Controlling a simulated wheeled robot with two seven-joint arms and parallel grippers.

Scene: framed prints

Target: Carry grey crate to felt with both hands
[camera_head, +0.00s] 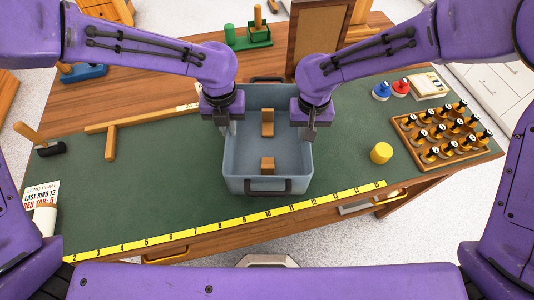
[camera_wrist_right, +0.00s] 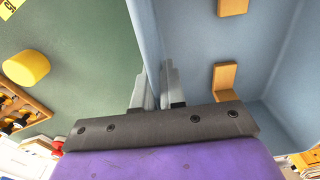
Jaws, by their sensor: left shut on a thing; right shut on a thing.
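The grey crate (camera_head: 235,160) is over the green felt (camera_head: 150,190) in the middle of the table, with its dark front handle facing me. I cannot tell whether its base touches the felt. It holds a few brown wooden blocks (camera_head: 267,122). My left gripper (camera_head: 226,128) is shut on the crate's left wall. My right gripper (camera_head: 308,132) is shut on its right wall. In the right wrist view, the fingers (camera_wrist_right: 155,88) straddle the blue-grey wall (camera_wrist_right: 148,40), one on each side.
A yellow cylinder (camera_head: 381,153) and a wooden rack (camera_head: 405,120) of several dark bottles stand right of the crate. A yellow ruler strip (camera_head: 215,226) runs along the front edge. A wooden T-shaped piece (camera_head: 110,142) lies left. A wooden frame (camera_head: 318,40) stands behind.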

